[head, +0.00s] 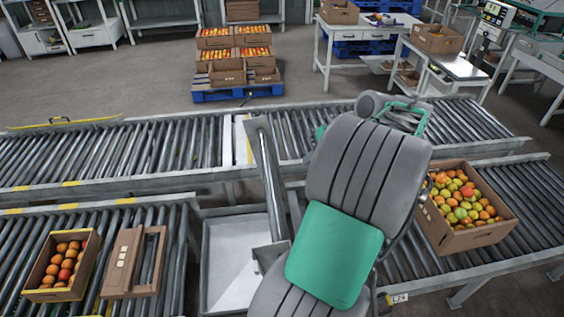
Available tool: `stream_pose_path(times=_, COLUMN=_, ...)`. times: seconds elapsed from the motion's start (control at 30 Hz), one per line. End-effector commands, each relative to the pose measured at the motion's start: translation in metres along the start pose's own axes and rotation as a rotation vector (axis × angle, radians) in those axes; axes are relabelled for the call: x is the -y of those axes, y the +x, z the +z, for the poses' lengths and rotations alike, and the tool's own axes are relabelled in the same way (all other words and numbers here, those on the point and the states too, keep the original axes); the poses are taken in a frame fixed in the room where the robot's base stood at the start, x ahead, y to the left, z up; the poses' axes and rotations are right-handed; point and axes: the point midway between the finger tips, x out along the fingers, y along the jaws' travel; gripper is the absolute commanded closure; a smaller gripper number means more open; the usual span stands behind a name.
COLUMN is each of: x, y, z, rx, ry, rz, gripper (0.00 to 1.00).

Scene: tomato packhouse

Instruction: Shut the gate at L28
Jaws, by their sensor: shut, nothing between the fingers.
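A long grey metal bar (268,175) stands raised in the gap between the two near conveyor runs, beside my arm. It looks like a gate standing open, but I cannot tell for sure. A small label (398,298) on the near right conveyor's front edge starts with "L2"; its last character is too small to read surely. My own grey and green arm covers the middle of the view and hides part of the right conveyor and whatever lies behind it.
A pale metal tray (232,262) lies in the gap. A box of tomatoes (478,237) sits on the right conveyor (420,262). A smaller tomato box (88,272) and a brown frame (118,294) sit on the left one. A far conveyor (110,150) runs behind; floor lies beyond.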

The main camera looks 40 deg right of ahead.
Motion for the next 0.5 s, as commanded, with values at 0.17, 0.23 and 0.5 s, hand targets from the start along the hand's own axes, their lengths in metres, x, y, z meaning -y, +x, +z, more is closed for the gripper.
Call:
stream_pose_path(times=0.17, x=0.004, y=0.030, z=0.000, rx=0.006, ry=-0.005, rz=-0.005, gripper=1.00)
stream_pose_path(times=0.23, x=0.004, y=0.046, z=0.001, rx=0.007, ry=-0.004, rz=-0.004, gripper=1.00)
stream_pose_path(times=0.5, x=0.011, y=0.098, z=-0.001, rx=0.005, ry=-0.006, rz=-0.001, gripper=1.00)
